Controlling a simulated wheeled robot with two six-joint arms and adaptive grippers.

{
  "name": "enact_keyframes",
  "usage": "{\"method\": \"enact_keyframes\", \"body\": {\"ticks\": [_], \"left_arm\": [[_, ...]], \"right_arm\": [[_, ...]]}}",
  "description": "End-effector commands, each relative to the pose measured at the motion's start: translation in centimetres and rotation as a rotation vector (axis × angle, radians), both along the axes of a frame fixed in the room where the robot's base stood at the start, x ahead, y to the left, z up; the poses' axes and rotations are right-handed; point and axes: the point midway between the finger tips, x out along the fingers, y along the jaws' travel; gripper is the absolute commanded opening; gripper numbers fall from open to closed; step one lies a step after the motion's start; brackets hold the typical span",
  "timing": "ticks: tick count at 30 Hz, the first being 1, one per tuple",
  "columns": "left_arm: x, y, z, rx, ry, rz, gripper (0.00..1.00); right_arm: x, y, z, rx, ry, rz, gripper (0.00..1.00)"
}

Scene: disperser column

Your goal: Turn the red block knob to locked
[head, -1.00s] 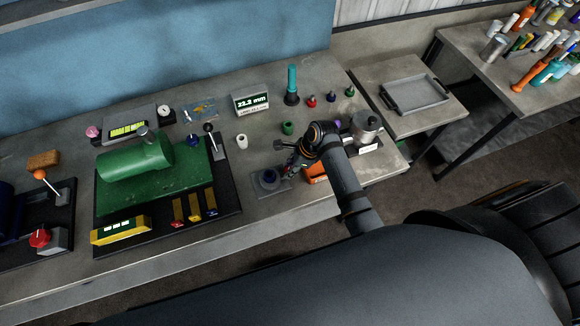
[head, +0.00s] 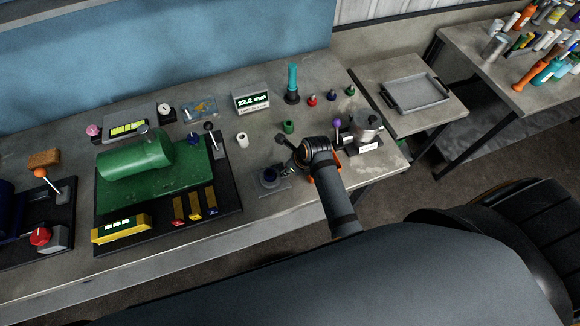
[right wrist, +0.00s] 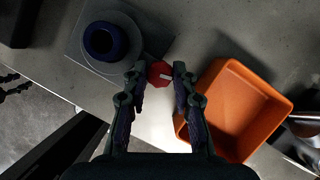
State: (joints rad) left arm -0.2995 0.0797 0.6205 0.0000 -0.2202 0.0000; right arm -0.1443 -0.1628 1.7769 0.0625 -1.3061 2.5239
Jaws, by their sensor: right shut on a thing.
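The red block knob (right wrist: 159,73), with a pale pointer line on its top, shows in the right wrist view beside the grey block (right wrist: 80,62). A dark blue ring (right wrist: 103,41) sits on that block. My right gripper (right wrist: 160,76) has its fingertips on both sides of the knob and is shut on it. In the head view the grey block (head: 266,192) stands near the table's front edge, with my right gripper (head: 287,169) at its right side, hiding the knob. I cannot read any lock markings. My left gripper is not in view.
An orange bin (right wrist: 243,112) lies close to the right of my right gripper. A purple-knobbed metal device (head: 368,130) stands beyond it. A green machine (head: 140,165) and another red knob (head: 40,237) are at the left. A white cylinder (head: 242,140) stands behind the block.

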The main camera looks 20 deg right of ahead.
Motion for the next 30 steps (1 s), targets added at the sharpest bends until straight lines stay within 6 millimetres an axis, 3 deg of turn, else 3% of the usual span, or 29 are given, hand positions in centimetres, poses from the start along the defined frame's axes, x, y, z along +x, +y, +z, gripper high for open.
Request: {"method": "enact_keyframes", "body": {"ticks": [14, 15, 19, 30], "left_arm": [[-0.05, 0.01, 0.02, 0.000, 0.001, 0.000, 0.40], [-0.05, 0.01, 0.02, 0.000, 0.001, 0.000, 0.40], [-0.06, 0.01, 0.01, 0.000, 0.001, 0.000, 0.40], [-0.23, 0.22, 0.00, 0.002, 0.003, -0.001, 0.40]], "right_arm": [[0.17, 0.01, 0.19, 0.000, -0.006, -0.014, 0.00], [0.16, 0.01, 0.19, 0.000, -0.006, -0.014, 0.30], [0.11, 0.01, 0.14, 0.000, -0.004, -0.014, 0.47], [-0.09, -0.08, 0.46, 0.000, -0.002, -0.013, 0.50]]}}
